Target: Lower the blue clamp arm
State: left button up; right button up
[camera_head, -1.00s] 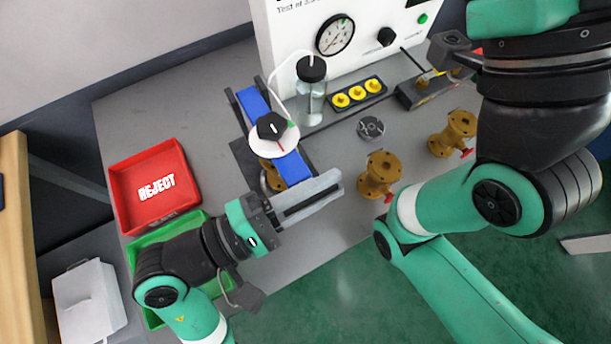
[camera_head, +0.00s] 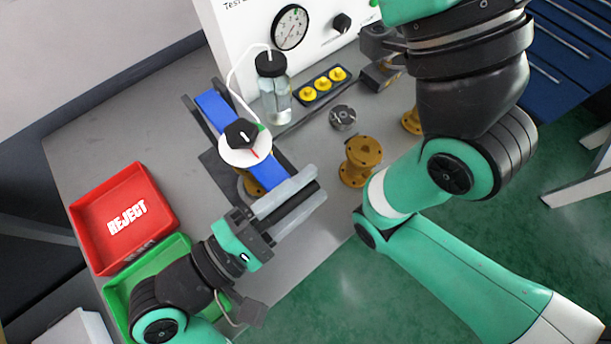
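The blue clamp arm (camera_head: 213,108) slopes across the test fixture on the grey bench. A round white dial with a black knob (camera_head: 243,140) covers its middle, and a brass valve body (camera_head: 252,184) is partly hidden below. My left gripper (camera_head: 318,180) is at the near end of the blue arm, with its two long grey fingers parted. One finger overlaps the arm's near end in the picture; I cannot tell whether they touch.
A red REJECT tray (camera_head: 122,215) and a green tray (camera_head: 118,296) lie at the left. A glass bottle (camera_head: 274,95), yellow fittings (camera_head: 323,84), a round metal part (camera_head: 343,117) and a brass valve (camera_head: 360,163) stand right of the fixture, before a white gauge panel (camera_head: 238,40).

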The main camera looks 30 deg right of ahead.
pick_arm(q)
jog(key=shift+r, duration=0.2)
dwell(0.3)
jog(key=shift+a, duration=0.25)
jog(key=a, duration=0.3)
jog(key=a+p, duration=0.1)
jog(key=a, duration=0.2)
jog(key=a+p, duration=0.1)
jog(key=a, duration=0.3)
jog(key=shift+s, duration=0.4)
jog(key=shift+s+a+f, duration=0.1)
jog(key=shift+s+a, duration=0.05)
jog(key=shift+a, duration=0.45)
